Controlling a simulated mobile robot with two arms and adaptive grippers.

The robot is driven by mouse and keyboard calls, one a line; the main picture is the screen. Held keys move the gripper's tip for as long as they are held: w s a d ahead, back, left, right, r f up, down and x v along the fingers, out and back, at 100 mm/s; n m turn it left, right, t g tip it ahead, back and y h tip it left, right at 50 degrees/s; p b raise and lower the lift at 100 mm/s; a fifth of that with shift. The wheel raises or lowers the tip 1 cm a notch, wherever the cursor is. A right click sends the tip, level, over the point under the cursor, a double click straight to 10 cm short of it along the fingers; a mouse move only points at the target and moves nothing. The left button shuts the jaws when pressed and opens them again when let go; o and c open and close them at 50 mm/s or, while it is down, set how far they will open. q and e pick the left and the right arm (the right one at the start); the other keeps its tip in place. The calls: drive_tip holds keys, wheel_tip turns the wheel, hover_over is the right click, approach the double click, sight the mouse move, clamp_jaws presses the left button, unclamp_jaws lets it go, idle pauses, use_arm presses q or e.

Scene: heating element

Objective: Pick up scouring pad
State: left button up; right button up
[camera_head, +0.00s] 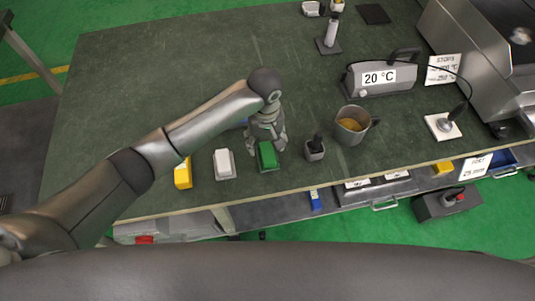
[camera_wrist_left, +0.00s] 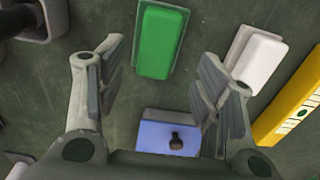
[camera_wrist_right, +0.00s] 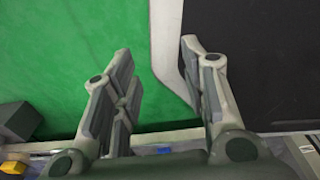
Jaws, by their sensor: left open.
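The scouring pad appears to be the green block (camera_head: 267,156), lying on the dark green worktop (camera_head: 190,80) near its front edge. My left gripper (camera_head: 266,138) is over the worktop just behind the green block. In the left wrist view the green block (camera_wrist_left: 162,42) shows beyond the open fingers (camera_wrist_left: 161,68), with nothing between them gripped. My right gripper (camera_wrist_right: 157,52) is open and empty in its wrist view, and I do not see it in the head view.
A white block (camera_head: 224,164) and a yellow block (camera_head: 183,173) lie left of the green one. A small grey holder (camera_head: 315,150) and a metal jug (camera_head: 352,126) stand to its right. A blue object (camera_wrist_left: 165,132) lies below the left fingers. The worktop's left part is clear.

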sight(268, 152)
use_arm(q)
drive_tip(key=shift+f, duration=0.45)
drive_tip(key=f, duration=0.3)
drive_tip(key=shift+s+d+f, duration=0.25)
drive_tip(key=shift+s+f, duration=0.05)
drive_tip(key=shift+f, duration=0.5)
drive_tip(key=c, duration=1.1)
use_arm(e)
drive_tip(key=shift+w+d+f, duration=0.1)
drive_tip(key=shift+w+f, duration=0.1)
drive_tip(key=shift+w, duration=0.5)
